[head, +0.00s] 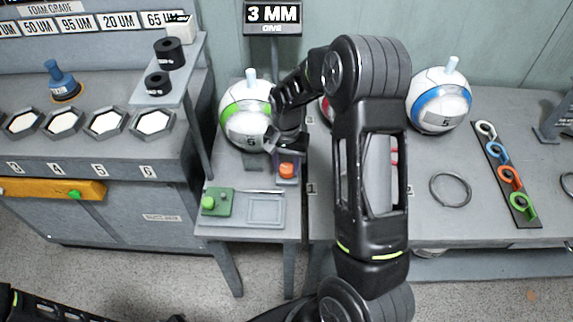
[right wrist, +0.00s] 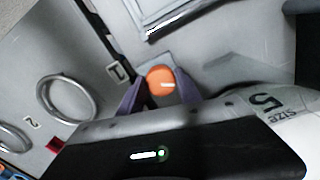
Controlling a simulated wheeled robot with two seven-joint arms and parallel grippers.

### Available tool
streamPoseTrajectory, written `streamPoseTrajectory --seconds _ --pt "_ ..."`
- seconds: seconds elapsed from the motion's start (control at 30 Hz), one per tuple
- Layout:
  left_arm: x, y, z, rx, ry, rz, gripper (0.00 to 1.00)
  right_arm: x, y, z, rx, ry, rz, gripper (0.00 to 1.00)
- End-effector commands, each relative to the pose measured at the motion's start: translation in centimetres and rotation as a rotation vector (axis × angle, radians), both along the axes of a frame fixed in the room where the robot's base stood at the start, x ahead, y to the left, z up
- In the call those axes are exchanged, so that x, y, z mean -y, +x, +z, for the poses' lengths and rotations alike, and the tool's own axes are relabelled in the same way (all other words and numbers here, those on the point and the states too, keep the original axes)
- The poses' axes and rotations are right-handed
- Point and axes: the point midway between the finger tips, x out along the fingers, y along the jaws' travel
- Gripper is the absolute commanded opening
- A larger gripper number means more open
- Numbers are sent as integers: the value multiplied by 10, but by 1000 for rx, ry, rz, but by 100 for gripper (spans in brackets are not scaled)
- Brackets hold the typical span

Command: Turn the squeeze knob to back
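No label on the knob is readable. Only dark left arm parts show at the bottom left; the left gripper is out of frame.
The green-striped ball (head: 246,125) stands close behind my right gripper. A green button box (head: 216,201) and a square tray (head: 265,210) lie on the stand's front. A blue-striped ball (head: 439,103) and metal ring (head: 450,189) are on the right table. My right arm hides part of it.

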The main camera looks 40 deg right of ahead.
Motion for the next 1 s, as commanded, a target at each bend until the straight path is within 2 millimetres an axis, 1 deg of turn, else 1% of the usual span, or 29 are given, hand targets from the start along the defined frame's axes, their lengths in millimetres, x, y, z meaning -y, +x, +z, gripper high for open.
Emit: streamPoseTrajectory --seconds 0.03,0.07,0.47,0.77,1.0 --pt "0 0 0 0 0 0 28 0 0 0 0 0 0 36" --pt "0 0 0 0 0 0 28 0 0 0 0 0 0 34" --pt "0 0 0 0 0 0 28 0 0 0 0 0 0 1" --pt "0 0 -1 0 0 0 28 0 0 0 0 0 21 0" --pt "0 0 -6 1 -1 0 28 1 0 -1 0 0 106 0"
